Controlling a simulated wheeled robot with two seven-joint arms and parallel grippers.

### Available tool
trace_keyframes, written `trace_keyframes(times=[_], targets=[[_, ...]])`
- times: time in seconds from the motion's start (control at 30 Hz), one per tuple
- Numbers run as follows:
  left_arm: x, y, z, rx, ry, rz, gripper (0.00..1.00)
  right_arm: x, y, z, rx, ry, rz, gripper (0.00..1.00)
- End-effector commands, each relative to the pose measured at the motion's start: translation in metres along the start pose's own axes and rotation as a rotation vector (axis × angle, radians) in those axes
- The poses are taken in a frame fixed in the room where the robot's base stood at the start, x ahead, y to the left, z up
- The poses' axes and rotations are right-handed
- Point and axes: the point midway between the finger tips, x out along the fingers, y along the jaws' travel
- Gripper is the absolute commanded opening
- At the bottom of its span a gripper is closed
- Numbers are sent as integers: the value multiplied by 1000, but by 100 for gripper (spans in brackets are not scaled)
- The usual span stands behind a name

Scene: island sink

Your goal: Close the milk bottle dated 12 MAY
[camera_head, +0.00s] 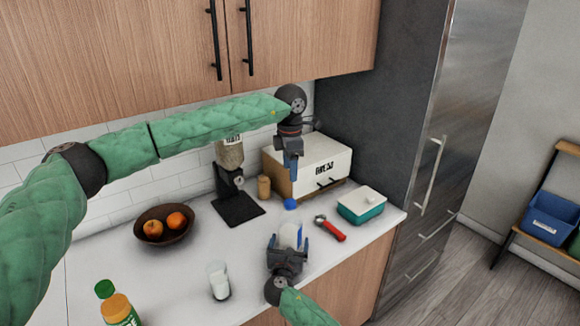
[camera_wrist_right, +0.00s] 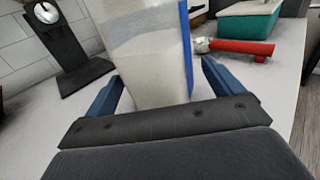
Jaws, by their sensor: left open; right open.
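A translucent milk bottle (camera_head: 289,236) with a blue label edge stands on the counter; its date is not readable. In the right wrist view the bottle (camera_wrist_right: 150,55) is partly filled with milk and its top is out of frame. My right gripper (camera_head: 287,246) is open, with its blue fingers on either side of the bottle. A small blue cap (camera_head: 290,204) shows just behind or above the bottle; I cannot tell whether it touches it. My left gripper (camera_head: 291,170) is open, pointing down above the cap, apart from it and holding nothing visible.
A red-handled tool (camera_head: 331,230) and a teal-and-white dish (camera_head: 361,205) lie to the right. Behind are a bread box (camera_head: 310,165), a dark dispenser (camera_head: 228,180) and a fruit bowl (camera_head: 164,225). A green-capped bottle (camera_head: 117,307) stands front left.

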Motion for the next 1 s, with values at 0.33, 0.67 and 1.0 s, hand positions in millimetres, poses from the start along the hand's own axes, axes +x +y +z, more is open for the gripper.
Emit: trace_keyframes(times=[0.33,0.67,1.0], targets=[[25,0,0,0,0,0,58,-52,0,-4,2,1,0,92],[28,0,0,0,0,0,58,-63,0,-1,0,0,0,92],[28,0,0,0,0,0,58,-63,0,-1,0,1,0,92]])
